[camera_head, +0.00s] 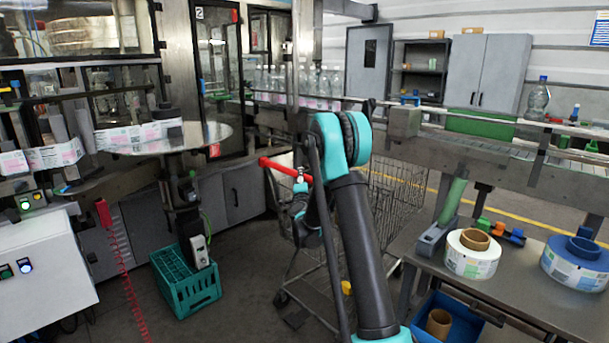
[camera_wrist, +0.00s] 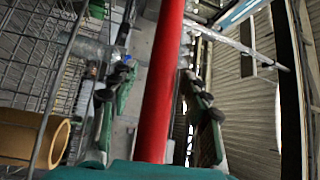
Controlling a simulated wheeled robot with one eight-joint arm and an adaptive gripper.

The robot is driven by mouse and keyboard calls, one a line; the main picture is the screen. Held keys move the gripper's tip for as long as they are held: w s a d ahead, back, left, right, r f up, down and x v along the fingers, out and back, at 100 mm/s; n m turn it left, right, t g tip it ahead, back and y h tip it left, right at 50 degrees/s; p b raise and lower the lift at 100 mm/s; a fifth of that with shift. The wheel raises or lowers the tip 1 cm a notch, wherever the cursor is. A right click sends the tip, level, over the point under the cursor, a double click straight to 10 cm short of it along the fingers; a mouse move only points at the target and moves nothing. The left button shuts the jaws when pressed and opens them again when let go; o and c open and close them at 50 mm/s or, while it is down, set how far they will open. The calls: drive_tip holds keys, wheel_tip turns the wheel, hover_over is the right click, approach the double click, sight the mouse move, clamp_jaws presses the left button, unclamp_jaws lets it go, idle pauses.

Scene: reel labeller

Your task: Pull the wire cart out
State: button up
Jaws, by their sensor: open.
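The wire cart (camera_head: 398,192) stands on the floor in the middle of the head view, beside the conveyor, partly hidden behind my arm. Its red handle (camera_head: 279,167) is at its left end. In the wrist view the red handle (camera_wrist: 160,90) runs lengthwise between my two fingers, and the cart's wire mesh (camera_wrist: 35,70) is on the left. My gripper (camera_wrist: 157,78) is open, with one finger on each side of the handle and gaps between. In the head view my gripper (camera_head: 301,186) is at the handle, small and partly hidden by my arm.
A tan roll core (camera_wrist: 30,137) and a clear bottle (camera_wrist: 88,50) show by the mesh. A teal crate (camera_head: 188,285) stands on the floor left of the cart. A bench (camera_head: 545,300) with label reels and a blue bin (camera_head: 460,318) are on the right.

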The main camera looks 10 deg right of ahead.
drive_tip(key=shift+w+d+r, duration=0.1)
drive_tip(key=shift+w, duration=0.5)
drive_tip(key=shift+c, duration=0.5)
clamp_jaws()
